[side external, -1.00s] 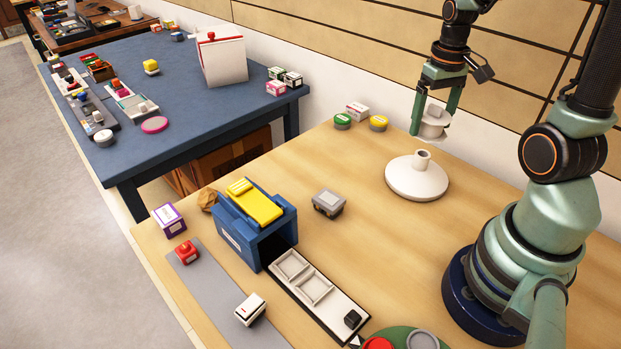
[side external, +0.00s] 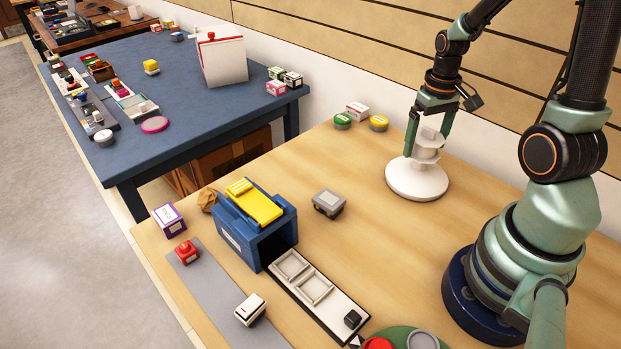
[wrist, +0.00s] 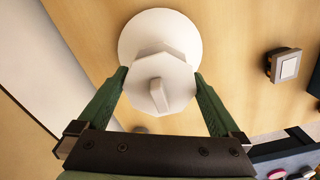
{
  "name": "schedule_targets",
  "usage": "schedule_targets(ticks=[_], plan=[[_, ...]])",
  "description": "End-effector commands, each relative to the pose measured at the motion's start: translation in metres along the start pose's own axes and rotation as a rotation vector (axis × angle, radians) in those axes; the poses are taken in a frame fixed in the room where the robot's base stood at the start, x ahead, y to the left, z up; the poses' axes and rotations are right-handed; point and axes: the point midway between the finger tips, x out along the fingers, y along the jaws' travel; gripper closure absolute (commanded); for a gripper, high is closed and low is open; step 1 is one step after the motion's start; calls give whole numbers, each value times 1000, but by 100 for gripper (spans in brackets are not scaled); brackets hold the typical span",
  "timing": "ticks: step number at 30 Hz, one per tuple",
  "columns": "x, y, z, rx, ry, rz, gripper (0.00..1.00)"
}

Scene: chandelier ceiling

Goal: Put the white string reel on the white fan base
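The white string reel (side external: 428,139) is between the two green fingers of my gripper (side external: 427,146), upright, directly over the middle of the white fan base (side external: 416,184). The base is a round white disc on the wooden table. Its short post is hidden by the reel, and the reel appears to be down at the post; I cannot tell how fully it is seated. In the wrist view the fingers touch both sides of the reel (wrist: 176,70), with the fan base (wrist: 135,30) behind it.
A green-lidded tin (side external: 342,121), a yellow-lidded tin (side external: 379,123) and a small pink-and-white box (side external: 356,110) stand behind and left of the base. A grey box (side external: 328,203) and a blue bin (side external: 258,235) are further left. The table around the base is clear.

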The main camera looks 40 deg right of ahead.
Motion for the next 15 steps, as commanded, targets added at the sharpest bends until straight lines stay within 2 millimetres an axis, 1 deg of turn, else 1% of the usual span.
schedule_targets(ticks=[8,11,15], plan=[[-3,0,0,0,2,0,0],[-11,0,-1,0,4,1,0],[-34,0,-1,0,8,1,0]])
